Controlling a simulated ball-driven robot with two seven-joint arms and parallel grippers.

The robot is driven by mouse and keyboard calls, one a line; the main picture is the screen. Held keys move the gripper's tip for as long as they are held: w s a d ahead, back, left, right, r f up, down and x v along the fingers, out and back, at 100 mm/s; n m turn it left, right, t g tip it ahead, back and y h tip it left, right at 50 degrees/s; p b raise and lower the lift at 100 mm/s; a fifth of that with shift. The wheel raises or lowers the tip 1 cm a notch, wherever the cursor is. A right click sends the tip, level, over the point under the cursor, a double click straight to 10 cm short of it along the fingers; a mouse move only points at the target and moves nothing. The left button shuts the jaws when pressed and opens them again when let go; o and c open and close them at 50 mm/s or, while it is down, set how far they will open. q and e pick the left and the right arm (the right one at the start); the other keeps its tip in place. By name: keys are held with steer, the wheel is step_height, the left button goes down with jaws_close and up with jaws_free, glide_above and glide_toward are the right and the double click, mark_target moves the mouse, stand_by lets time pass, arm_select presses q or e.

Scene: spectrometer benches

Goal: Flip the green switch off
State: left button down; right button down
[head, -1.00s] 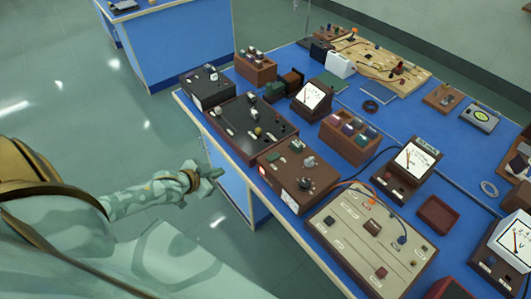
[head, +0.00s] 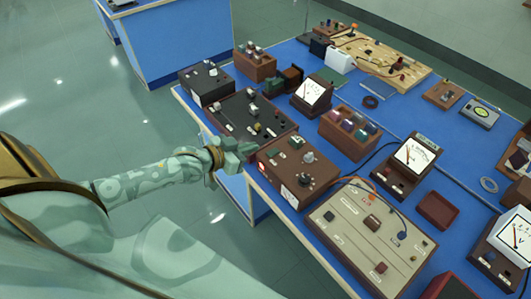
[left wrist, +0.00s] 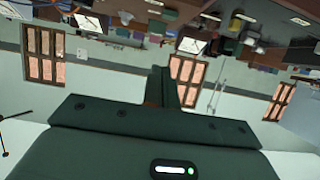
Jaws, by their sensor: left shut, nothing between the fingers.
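The green switch (head: 297,142) appears as a small green piece on top of the brown control box (head: 290,188), near its back edge. The box also carries a grey knob and a dark dial, and stands at the near-left edge of the blue bench. My left gripper (head: 250,148) is shut and empty. In the head view it shows beside the box's back-left corner, left of the switch and apart from it. In the left wrist view the closed fingers (left wrist: 167,88) point out into the room, and the green switch cannot be made out. My right gripper is not in view.
A black panel box (head: 251,120) stands just behind the brown box. A beige panel (head: 368,238) with orange and blue leads lies in front of it. Meters and a wooden rack (head: 349,133) stand to the right. The floor left of the bench is clear.

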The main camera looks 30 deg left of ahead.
arm_select(q)
steer(key=b, duration=0.2)
glide_above(265, 159)
steer(key=f, duration=0.2)
steer(key=w+f, duration=0.1)
steer(key=shift+d+f, duration=0.15)
steer(key=shift+d, duration=0.1)
steer(key=shift+s+a+f+b, duration=0.1)
steer(key=shift+s+f+b, duration=0.1)
steer(key=shift+f, duration=0.45)
steer(key=shift+s+f+b, duration=0.15)
steer(key=shift+f+b, duration=0.05)
steer(key=shift+f, duration=0.4)
steer(key=shift+s+f, duration=0.1)
steer(key=shift+f, duration=0.35)
